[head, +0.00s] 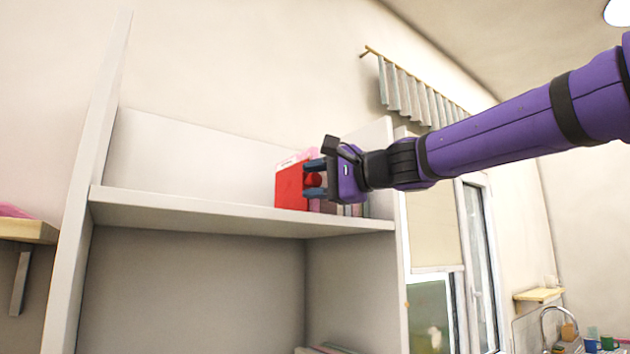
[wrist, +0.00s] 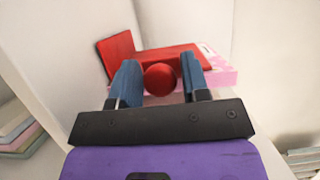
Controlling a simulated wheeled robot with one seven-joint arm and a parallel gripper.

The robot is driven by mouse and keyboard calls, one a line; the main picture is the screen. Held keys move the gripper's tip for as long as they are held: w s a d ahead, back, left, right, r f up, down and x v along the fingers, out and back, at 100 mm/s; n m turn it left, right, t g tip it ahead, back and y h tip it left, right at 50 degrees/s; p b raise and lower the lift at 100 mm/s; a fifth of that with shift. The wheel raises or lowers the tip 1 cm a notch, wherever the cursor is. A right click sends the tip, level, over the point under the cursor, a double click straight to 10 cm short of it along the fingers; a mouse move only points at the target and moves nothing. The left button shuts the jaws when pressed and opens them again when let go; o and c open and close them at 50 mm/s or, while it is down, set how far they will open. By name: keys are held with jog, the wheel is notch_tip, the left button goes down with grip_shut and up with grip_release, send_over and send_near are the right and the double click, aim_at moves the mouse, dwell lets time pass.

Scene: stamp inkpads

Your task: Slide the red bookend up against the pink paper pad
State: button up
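The red bookend (head: 291,187) stands on the upper shelf near its right end, an upright plate in the head view. In the wrist view it shows a red panel (wrist: 118,54) at left and a flat red part (wrist: 178,57) running right. A red ball-shaped knob (wrist: 160,80) sits between the fingers; its joint to the bookend is hidden. The pink paper pad (wrist: 222,72) lies beside and partly behind the flat red part; contact is unclear. My gripper (head: 314,179) has its blue fingers apart around the knob, with a slight gap at the right finger in the wrist view (wrist: 160,70).
The white shelf board (head: 200,206) is clear left of the bookend. A side panel (head: 383,160) closes its right end. Low stacked items (head: 352,210) show behind my gripper. In the wrist view, stacked books (wrist: 18,128) lie lower left.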

grip_shut()
jog(key=shift+w+d, duration=0.65)
jog(key=shift+d, duration=0.3)
jog(key=shift+w+d, duration=0.6)
jog(key=shift+d, duration=0.35)
jog(key=shift+o, duration=2)
grip_release()
jog(key=v, duration=1)
jog(key=shift+s+d, duration=0.25)
jog(key=shift+d, duration=0.05)
jog(key=shift+f, duration=0.1)
